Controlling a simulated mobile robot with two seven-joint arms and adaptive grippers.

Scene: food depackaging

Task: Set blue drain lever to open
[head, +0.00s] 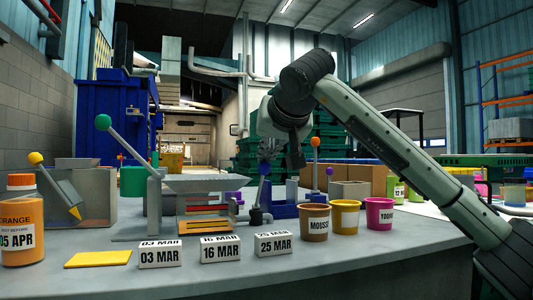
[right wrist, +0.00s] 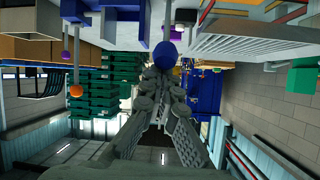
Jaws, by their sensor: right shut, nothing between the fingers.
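The blue drain lever has a round blue knob (head: 264,169) on a thin shaft that rises from a dark valve at the middle of the bench, and it stands close to upright. In the right wrist view the blue knob (right wrist: 166,55) is just beyond the closed fingertips (right wrist: 160,75). I cannot tell whether they touch it. My left gripper is not in view.
A green-knobbed lever (head: 103,122) and a sloped grey tray (head: 208,183) stand left of the valve. An orange-knobbed lever (head: 315,142) and a purple-knobbed lever (head: 329,172) stand to the right. Date blocks (head: 220,249) and a brown cup (head: 316,224) line the front.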

